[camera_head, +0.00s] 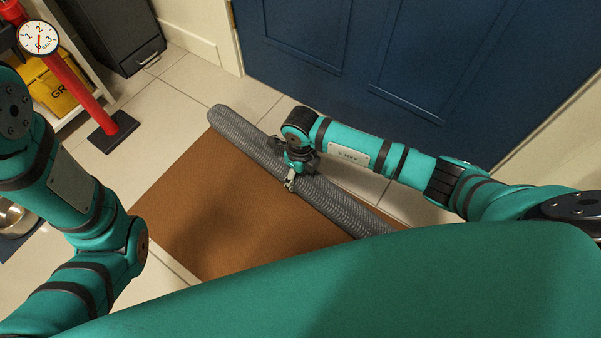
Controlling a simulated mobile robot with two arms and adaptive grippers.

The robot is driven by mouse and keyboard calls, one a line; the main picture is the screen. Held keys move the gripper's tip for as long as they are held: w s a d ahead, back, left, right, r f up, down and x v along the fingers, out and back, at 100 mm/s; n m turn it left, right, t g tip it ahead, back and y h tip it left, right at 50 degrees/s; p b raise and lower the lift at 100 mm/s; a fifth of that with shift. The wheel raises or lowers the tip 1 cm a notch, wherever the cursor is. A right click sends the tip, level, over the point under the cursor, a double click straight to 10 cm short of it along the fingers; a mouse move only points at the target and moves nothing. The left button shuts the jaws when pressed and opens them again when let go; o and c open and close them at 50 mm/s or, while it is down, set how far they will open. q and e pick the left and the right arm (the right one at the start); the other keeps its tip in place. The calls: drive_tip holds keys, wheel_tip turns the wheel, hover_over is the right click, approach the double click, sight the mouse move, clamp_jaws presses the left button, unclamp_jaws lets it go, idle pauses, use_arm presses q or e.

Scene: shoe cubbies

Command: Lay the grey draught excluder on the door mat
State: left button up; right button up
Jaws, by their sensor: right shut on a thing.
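The grey draught excluder (330,199) is a long woven roll that runs diagonally from upper left to lower right. It lies over the upper right edge of the brown door mat (200,220); I cannot tell whether it touches the mat. My right gripper (291,181) is shut on the draught excluder near its middle, from above. The near end of the roll is partly hidden behind my own teal body. My left arm comes in at the left, but its gripper is out of view.
A blue door (400,60) stands behind the mat. A red post (80,85) on a black base, a yellow bin (52,88) and a dark cabinet (115,35) stand at the upper left. A metal bowl (14,217) is at the left edge.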

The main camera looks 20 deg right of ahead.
drive_tip(key=shift+w+f, duration=0.1)
drive_tip(key=shift+f, duration=0.3)
idle(0.5)
drive_tip(key=o, duration=1.8)
drive_tip(key=shift+f, duration=0.1)
wheel_tip(320, 180, up, 12)
drive_tip(key=shift+r, duration=0.15)
